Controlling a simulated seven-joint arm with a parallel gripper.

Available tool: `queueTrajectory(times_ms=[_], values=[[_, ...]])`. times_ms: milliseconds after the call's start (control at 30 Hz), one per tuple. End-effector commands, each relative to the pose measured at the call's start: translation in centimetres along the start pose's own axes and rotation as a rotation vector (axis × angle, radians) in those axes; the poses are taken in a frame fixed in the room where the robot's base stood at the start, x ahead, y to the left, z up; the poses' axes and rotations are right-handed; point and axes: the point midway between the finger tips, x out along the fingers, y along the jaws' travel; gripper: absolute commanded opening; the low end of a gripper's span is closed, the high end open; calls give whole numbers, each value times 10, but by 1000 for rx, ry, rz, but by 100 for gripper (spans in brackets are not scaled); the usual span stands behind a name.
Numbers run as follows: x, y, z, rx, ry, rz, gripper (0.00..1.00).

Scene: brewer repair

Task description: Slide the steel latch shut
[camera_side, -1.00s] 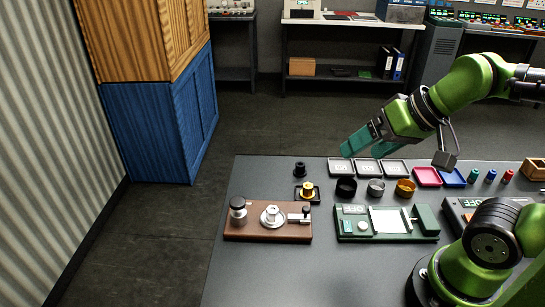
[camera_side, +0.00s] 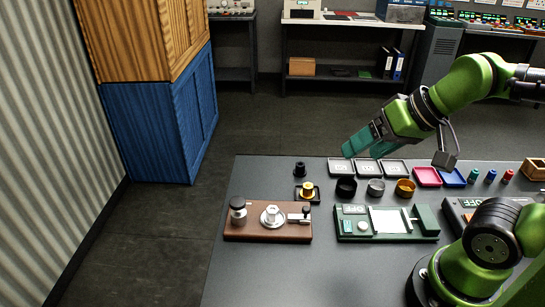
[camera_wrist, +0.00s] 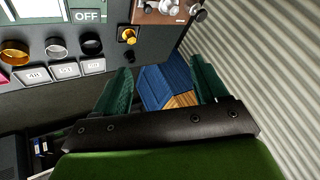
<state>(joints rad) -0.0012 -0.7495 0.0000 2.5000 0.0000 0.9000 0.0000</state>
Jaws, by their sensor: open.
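The steel latch (camera_side: 298,217) is a small silvery bar with a dark knob, at the right end of the brown brewer base (camera_side: 262,236) on the table. On the same base stand a dark-topped steel cylinder (camera_side: 238,210) and a round steel part (camera_side: 271,216). In the wrist view only part of the brown base (camera_wrist: 150,15) shows at the top edge. My gripper (camera_side: 362,147) hangs in the air behind the labelled trays, away from the latch. In the wrist view its teal fingers (camera_wrist: 160,82) are apart with nothing held between them.
A green device (camera_side: 386,226) marked OFF stands right of the brown base. Behind lie a brass part on a dark tray (camera_side: 307,191), a black knob (camera_side: 299,170), several rings (camera_side: 376,187) and labelled trays (camera_side: 368,169). The table's front left is clear.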

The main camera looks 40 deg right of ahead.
Motion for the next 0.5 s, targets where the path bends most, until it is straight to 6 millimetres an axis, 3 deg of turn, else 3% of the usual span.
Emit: queueTrajectory(times_ms=[33,167,267,500], values=[[3,0,2,-3,-13,2,64],[17,-5,0,-21,-79,20,46],[33,-14,-9,18,-167,64,46],[78,-38,-34,473,-346,336,46]])
